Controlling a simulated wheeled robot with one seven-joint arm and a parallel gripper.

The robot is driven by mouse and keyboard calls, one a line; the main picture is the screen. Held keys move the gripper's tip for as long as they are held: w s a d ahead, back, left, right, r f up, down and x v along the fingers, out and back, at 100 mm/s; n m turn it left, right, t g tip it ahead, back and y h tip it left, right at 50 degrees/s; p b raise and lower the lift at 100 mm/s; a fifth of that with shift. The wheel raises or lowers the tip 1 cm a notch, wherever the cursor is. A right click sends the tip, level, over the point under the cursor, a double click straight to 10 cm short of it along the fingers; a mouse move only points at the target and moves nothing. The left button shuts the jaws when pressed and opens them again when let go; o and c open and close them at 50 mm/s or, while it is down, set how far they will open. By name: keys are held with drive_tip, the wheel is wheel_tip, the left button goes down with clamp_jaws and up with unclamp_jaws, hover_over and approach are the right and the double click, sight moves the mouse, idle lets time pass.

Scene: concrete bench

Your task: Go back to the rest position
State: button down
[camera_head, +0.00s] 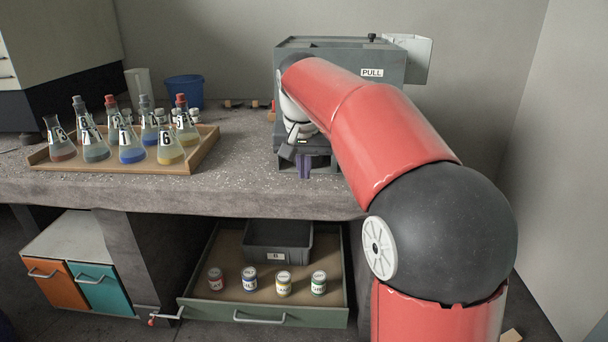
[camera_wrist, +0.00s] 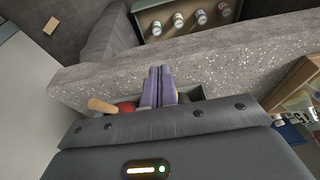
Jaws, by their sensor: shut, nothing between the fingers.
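My gripper (camera_head: 305,165) is at the front of the grey box labelled PULL (camera_head: 352,60), above the bench edge, with my red arm reaching in from the right. In the wrist view the purple fingers of my gripper (camera_wrist: 158,72) are together with nothing between them. Behind the fingers lies the front edge of the speckled bench (camera_wrist: 215,65). A grey tray (camera_wrist: 190,93) shows just below the fingertips, with a red item (camera_wrist: 126,108) and a wooden handle (camera_wrist: 102,106) beside it. Whether the fingers touch the tray I cannot tell.
A wooden tray (camera_head: 200,160) of several labelled flasks stands on the bench at left, near a blue bucket (camera_head: 184,91). Below, an open drawer (camera_head: 215,312) holds several small jars and a grey bin (camera_head: 262,236). An orange and teal cabinet (camera_head: 98,290) stands lower left.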

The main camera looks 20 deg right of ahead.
drive_tip(key=d+p+v, duration=0.1)
drive_tip(key=v, duration=0.5)
drive_tip(key=s+a+f+n+t, duration=0.1)
drive_tip(key=s+f+n, duration=0.15)
drive_tip(key=s, duration=1.05)
drive_tip(key=s+f+n+t+y, duration=0.1)
drive_tip(key=s+f, duration=1.2)
drive_tip(key=shift+s+f, duration=0.2)
drive_tip(key=shift+a, duration=0.15)
